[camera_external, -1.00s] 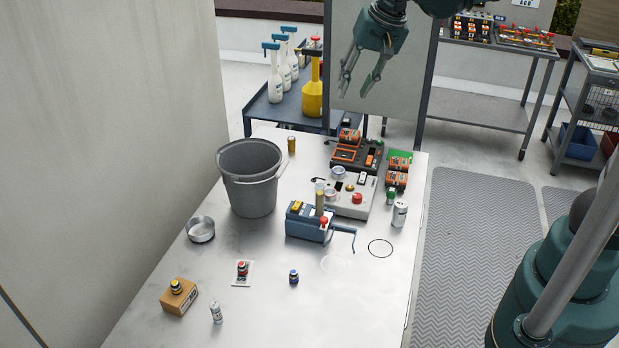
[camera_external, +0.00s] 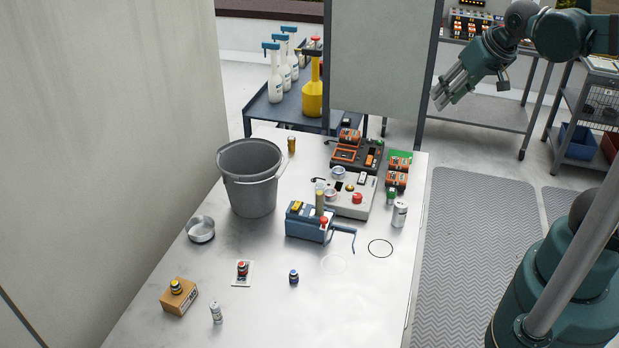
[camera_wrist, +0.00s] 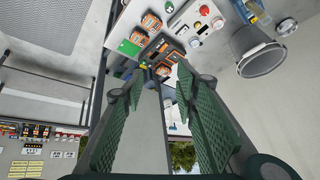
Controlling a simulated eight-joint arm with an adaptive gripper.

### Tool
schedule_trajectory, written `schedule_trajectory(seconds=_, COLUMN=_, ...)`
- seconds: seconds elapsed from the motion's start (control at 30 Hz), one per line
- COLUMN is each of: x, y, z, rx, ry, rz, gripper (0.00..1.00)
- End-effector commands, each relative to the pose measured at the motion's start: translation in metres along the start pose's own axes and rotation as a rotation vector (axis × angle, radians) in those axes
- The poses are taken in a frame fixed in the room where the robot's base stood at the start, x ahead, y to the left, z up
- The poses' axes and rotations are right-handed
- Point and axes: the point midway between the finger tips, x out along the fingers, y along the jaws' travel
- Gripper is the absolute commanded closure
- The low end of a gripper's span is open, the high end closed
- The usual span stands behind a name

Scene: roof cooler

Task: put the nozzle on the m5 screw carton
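A small brown cardboard carton (camera_external: 177,300) stands at the front left of the metal table; its label is too small to read. A small black piece with a yellow band (camera_external: 176,286) sits on top of it. A similar red-and-black piece (camera_external: 242,268) stands on a white card, and a blue-and-black piece (camera_external: 293,277) stands on bare table. I cannot tell for certain which of these is the nozzle. My gripper (camera_external: 440,98) is high in the air beyond the table's far right corner, far from all of these. In the wrist view its green-padded fingers (camera_wrist: 165,80) are apart and empty.
A white can (camera_external: 399,214) is at the right edge. The front right of the table is clear. A grey panel (camera_external: 380,60) rises behind.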

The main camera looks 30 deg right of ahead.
Motion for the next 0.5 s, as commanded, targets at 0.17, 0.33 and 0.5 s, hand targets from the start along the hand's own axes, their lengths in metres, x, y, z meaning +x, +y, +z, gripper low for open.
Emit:
schedule_trajectory(seconds=0.17, x=-0.003, y=0.033, z=0.027, rx=-0.056, ry=0.038, rz=0.024, gripper=0.70)
schedule_trajectory(seconds=0.33, x=-0.004, y=0.055, z=0.046, rx=-0.104, ry=0.066, rz=0.045, gripper=0.70)
schedule_trajectory(seconds=0.5, x=-0.004, y=0.066, z=0.058, rx=-0.134, ry=0.080, rz=0.057, gripper=0.70)
